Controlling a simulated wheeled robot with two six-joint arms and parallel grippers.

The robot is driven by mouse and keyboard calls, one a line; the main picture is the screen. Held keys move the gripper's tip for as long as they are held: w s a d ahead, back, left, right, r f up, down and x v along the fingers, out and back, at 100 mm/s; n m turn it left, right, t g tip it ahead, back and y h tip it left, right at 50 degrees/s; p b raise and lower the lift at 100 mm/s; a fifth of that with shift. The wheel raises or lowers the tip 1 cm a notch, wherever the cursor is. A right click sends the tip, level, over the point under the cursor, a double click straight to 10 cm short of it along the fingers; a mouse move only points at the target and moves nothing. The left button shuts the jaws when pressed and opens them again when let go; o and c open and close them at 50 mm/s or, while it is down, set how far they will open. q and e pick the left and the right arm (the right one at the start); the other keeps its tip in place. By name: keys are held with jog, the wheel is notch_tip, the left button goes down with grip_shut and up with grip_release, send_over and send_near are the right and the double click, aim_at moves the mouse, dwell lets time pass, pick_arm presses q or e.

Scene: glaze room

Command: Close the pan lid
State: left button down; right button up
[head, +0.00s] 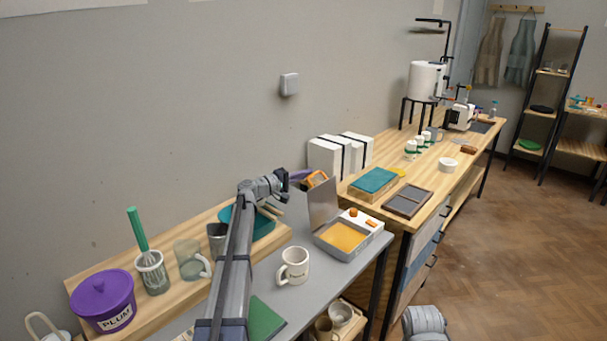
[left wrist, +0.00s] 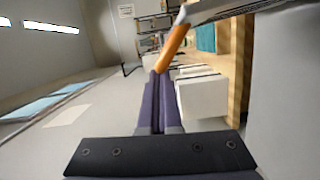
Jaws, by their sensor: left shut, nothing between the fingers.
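A grey pan (head: 342,243) with an orange-yellow inside stands on the grey table. Its grey lid (head: 321,206) is hinged at the left side and stands open, about upright. An orange bar-like part (head: 317,179) shows by the lid's upper edge; it looks like the lid's handle and also shows in the left wrist view (left wrist: 173,48). My left gripper (head: 301,174) has purple fingers. It is shut and empty behind the lid, close to the orange part; I cannot tell if they touch. The fingers also show pressed together in the left wrist view (left wrist: 158,78). My right gripper is not in view.
A teal tray (head: 262,226) lies under my left arm. A purple jar (head: 102,300) and cups stand on the wooden shelf at left. White blocks (head: 325,159) stand on the wooden bench behind.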

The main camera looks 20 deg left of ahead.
pick_arm(q)
jog(key=s+d+m+y+p, duration=0.1)
jog(key=s+d+m+p, duration=0.2)
jog(key=d, duration=0.5)
jog(key=s+d+m+y, duration=0.1)
jog(key=s+d+m, duration=0.2)
jog(key=d+m, duration=0.3)
jog(key=s+d+f+m+y+b, duration=0.3)
jog(key=d+f+m+b, duration=0.4)
jog(key=d+f+b, duration=0.4)
jog(key=shift+d+f+m, duration=0.3)
jog(key=shift+d+f, duration=0.05)
jog(key=shift+f, duration=0.55)
